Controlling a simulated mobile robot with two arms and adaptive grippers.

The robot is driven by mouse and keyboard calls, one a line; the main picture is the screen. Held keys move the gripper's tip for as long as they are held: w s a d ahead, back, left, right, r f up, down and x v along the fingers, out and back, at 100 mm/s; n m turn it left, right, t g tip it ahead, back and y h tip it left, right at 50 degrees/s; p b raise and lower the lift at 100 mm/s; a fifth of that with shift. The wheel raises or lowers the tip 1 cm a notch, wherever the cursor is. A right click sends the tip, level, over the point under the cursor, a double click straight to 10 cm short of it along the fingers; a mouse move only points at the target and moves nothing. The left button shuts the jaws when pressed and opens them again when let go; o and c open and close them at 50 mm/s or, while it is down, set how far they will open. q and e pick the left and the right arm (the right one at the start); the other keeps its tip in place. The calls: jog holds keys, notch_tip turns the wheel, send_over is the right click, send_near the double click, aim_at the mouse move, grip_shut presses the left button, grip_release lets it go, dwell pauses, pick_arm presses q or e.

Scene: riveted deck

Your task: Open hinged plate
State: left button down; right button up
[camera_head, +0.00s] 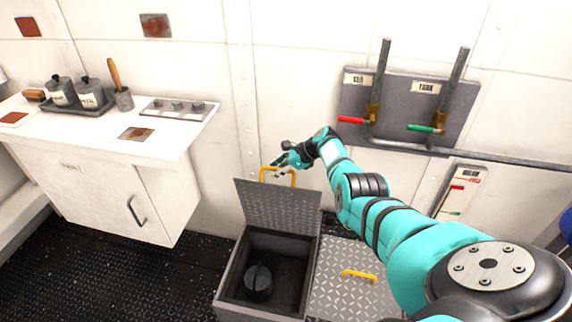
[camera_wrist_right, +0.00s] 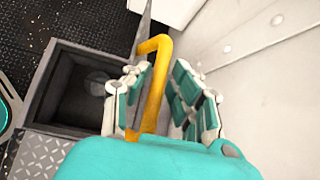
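The hinged plate (camera_head: 277,207) of checkered grey metal stands raised at the back of the open floor hatch (camera_head: 231,280). Its yellow handle (camera_head: 279,172) is at the plate's top edge. My right gripper (camera_head: 287,161) is at this handle. In the right wrist view, the yellow handle (camera_wrist_right: 155,85) passes between the fingers of my right gripper (camera_wrist_right: 163,72). The fingers are apart, with a gap between the handle and the right-hand finger. The plate shows nearly edge-on there (camera_wrist_right: 144,25). My left gripper is not in view.
A dark round object (camera_head: 258,281) sits inside the hatch. A second plate with a yellow handle (camera_head: 359,275) lies flat to its right. A white cabinet (camera_head: 100,200) stands left. A wall panel with levers (camera_head: 408,100) is behind my right arm.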

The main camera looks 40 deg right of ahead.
jog(key=v, duration=1.2)
jog(key=shift+a+f, duration=0.1)
jog(key=shift+f, duration=0.05)
